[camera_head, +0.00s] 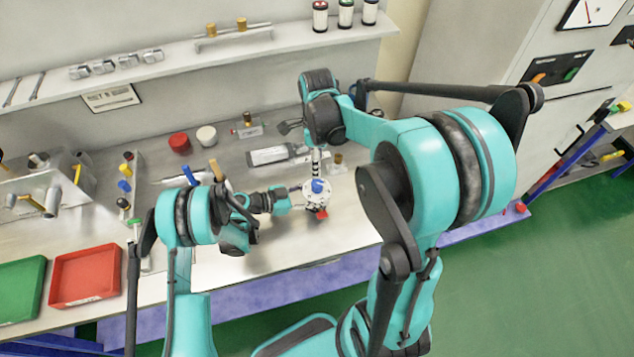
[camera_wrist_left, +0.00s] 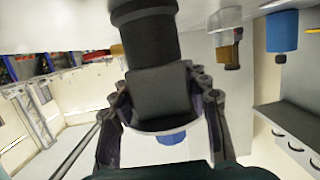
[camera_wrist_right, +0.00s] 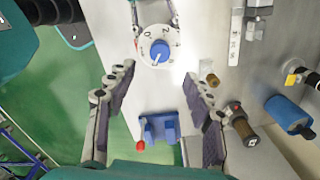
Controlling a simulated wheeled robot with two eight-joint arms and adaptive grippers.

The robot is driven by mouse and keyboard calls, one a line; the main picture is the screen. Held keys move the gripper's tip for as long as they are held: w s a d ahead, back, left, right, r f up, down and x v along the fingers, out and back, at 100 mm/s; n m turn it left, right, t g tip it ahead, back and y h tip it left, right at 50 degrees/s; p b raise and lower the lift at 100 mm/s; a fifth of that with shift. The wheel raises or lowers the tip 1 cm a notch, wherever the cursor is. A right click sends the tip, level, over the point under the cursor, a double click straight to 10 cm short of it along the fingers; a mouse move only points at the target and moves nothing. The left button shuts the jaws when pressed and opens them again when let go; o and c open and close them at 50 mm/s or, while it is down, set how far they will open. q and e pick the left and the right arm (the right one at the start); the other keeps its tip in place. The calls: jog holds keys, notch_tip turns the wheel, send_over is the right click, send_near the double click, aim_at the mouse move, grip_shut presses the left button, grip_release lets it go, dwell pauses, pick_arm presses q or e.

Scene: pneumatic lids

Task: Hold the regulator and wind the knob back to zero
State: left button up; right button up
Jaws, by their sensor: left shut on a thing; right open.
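The regulator shows in the head view as a round white dial (camera_head: 312,200) with a blue knob (camera_head: 317,186), low over the bench's front part. My left gripper (camera_head: 289,198) reaches it from the left. In the left wrist view its fingers (camera_wrist_left: 160,98) are shut on the regulator's grey block (camera_wrist_left: 160,88), below a dark cylinder. In the right wrist view the numbered dial (camera_wrist_right: 143,47) and blue knob (camera_wrist_right: 160,51) lie just beyond the fingertips of my right gripper (camera_wrist_right: 158,75). The knob's exact setting is hard to read.
A blue bracket (camera_wrist_right: 160,128) and a red ball (camera_wrist_right: 141,145) show between the right fingers, farther below. A brass fitting (camera_wrist_right: 208,80) is close by. A red tray (camera_head: 85,276) and a green tray (camera_head: 20,290) sit at the bench's left.

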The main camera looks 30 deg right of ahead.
aim_at(317, 183)
notch_tip(317, 183, down, 11)
dwell(0.3)
jog(key=c, duration=1.2)
